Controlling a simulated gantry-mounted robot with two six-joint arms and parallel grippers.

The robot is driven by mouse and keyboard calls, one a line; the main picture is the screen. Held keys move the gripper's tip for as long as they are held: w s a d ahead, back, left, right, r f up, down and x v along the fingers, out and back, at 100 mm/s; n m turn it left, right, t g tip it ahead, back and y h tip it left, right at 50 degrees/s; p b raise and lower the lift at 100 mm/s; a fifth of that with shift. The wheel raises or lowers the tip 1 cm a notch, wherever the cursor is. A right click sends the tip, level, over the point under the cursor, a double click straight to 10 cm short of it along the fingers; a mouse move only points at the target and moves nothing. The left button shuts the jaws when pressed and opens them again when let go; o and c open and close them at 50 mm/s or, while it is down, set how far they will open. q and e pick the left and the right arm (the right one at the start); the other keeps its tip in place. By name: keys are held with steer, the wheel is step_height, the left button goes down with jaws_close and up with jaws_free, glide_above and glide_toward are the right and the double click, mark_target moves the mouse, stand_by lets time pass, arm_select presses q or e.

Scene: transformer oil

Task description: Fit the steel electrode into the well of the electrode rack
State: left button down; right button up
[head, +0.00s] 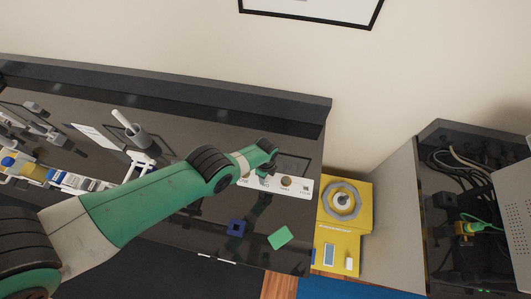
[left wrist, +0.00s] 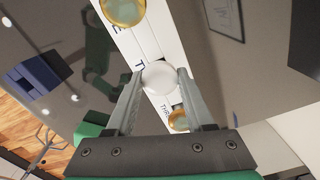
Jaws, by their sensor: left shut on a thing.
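The electrode rack (head: 297,187) is a white labelled strip at the right end of the dark bench in the head view. In the left wrist view the rack (left wrist: 148,42) runs diagonally, with a gold round piece (left wrist: 123,9) at the top and another (left wrist: 178,121) lower down. My left gripper (left wrist: 160,74) is shut on the steel electrode (left wrist: 160,79), a pale round-topped piece, directly over the strip. The electrode hides what lies beneath it, so I cannot tell whether it is in a well or above it. In the head view my left arm hides part of the rack.
A dark blue block (head: 236,228) and a green piece (head: 280,237) lie on the bench in front of the rack. A yellow unit (head: 339,243) with a round top stands to the right.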

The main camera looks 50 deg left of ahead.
arm_select(q)
steer(key=shift+f+b, duration=0.3)
steer(key=shift+f, duration=0.1)
arm_select(e)
steer(key=shift+f, duration=0.4)
arm_select(q)
steer(key=shift+c, duration=1)
jaws_free()
steer(key=shift+r, duration=0.1)
